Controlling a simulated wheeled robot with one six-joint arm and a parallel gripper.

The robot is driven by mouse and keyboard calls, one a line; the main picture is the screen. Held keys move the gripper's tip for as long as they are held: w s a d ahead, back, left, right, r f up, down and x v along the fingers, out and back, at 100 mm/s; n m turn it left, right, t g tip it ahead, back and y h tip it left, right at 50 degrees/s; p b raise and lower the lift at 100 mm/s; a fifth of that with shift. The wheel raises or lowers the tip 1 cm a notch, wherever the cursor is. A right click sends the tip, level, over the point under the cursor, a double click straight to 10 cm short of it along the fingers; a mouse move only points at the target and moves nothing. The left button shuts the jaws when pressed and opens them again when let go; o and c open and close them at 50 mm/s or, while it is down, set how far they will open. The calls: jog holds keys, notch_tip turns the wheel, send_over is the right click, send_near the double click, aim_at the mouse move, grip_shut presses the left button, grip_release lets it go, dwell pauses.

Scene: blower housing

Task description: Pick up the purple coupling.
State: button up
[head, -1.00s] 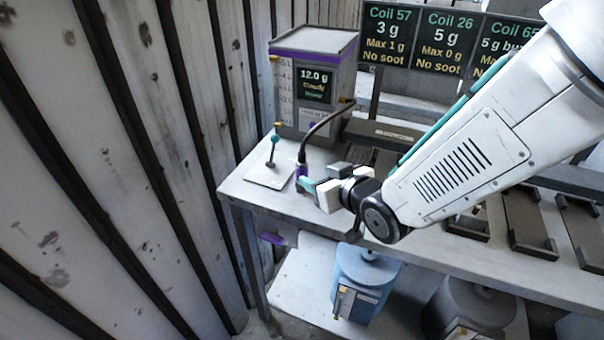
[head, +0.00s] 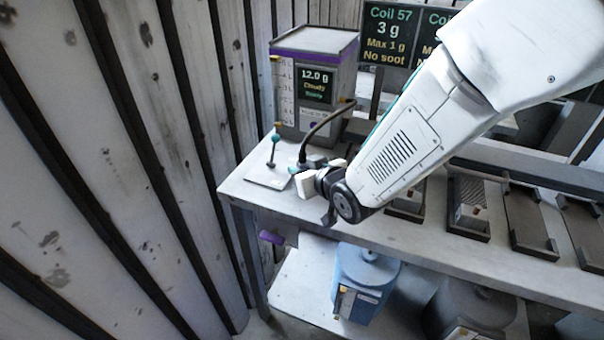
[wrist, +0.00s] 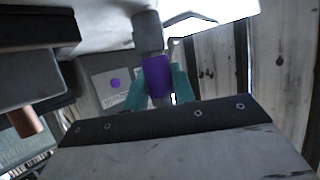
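The purple coupling (wrist: 157,75) shows in the wrist view between the two teal fingers of my gripper (wrist: 158,88). It hangs on a grey end piece (wrist: 147,30). The fingers flank it closely on both sides; I cannot tell whether they press on it. In the head view my gripper (head: 308,172) is at the left end of the bench, at the lower end of the dark hose (head: 322,124). There the coupling is largely hidden by the gripper.
The grey dispenser box (head: 313,85) with a 12.0 g display stands behind. A small plate (head: 266,178) with a teal-knobbed lever (head: 273,150) lies just left of my gripper. The plank wall (head: 130,170) is further left. Dark trays (head: 527,222) line the bench to the right.

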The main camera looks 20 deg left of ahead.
grip_shut()
jog(key=shift+r, duration=0.1)
